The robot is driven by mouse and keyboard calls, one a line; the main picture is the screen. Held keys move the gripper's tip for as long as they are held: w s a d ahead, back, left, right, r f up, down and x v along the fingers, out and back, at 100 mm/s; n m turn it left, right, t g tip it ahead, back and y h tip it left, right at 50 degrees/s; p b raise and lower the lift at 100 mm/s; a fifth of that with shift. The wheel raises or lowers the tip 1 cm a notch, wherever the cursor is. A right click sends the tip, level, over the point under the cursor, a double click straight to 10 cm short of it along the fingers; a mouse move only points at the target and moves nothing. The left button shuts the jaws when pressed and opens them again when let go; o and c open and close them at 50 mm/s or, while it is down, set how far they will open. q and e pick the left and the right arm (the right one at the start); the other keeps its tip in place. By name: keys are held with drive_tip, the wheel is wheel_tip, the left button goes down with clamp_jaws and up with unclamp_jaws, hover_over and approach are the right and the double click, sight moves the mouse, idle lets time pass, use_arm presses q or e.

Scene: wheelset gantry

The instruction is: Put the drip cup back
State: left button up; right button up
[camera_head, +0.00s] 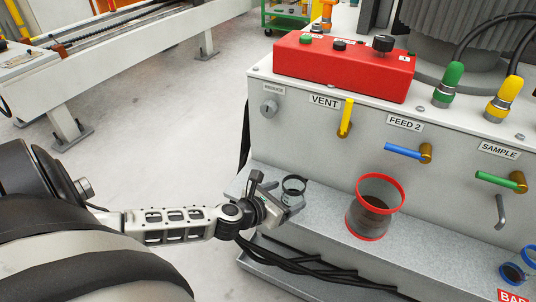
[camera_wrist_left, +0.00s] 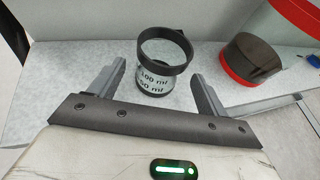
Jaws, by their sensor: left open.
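A small clear cup (camera_wrist_left: 153,73) with a black rim, a side tab and marks of 100 ml and 50 ml stands upright on the grey ledge (camera_wrist_left: 50,125). It looks like the drip cup and also shows in the head view (camera_head: 293,186). My left gripper (camera_head: 279,192) is open, with one finger on each side of this cup. A gap shows between the cup and the right-hand finger in the left wrist view; contact on the other side is unclear. My right gripper is not in view.
A larger red-rimmed clear vessel with dark contents (camera_head: 375,207) stands right of the cup. Yellow (camera_head: 346,117), blue (camera_head: 402,151) and green (camera_head: 495,180) valve handles and a bent spout (camera_head: 501,212) project above the ledge.

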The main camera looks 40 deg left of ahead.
use_arm(q)
drive_tip(key=d+p+v, duration=0.1)
drive_tip(key=v, duration=0.7)
drive_tip(key=s+d+n+g+h, duration=0.1)
drive_tip(key=s+d+n, duration=0.2)
drive_tip(key=d+n, duration=0.6)
drive_tip(key=s+d+r+n+g+h, duration=0.1)
drive_tip(key=d+n, duration=0.8)
drive_tip(key=n, duration=1.6)
drive_tip(key=s+g+h, duration=0.1)
drive_tip(key=s, duration=0.1)
drive_tip(key=shift+s+d+r+g+h, duration=0.25)
drive_tip(key=shift+s+d+g+h, duration=0.05)
drive_tip(key=shift+d, duration=0.1)
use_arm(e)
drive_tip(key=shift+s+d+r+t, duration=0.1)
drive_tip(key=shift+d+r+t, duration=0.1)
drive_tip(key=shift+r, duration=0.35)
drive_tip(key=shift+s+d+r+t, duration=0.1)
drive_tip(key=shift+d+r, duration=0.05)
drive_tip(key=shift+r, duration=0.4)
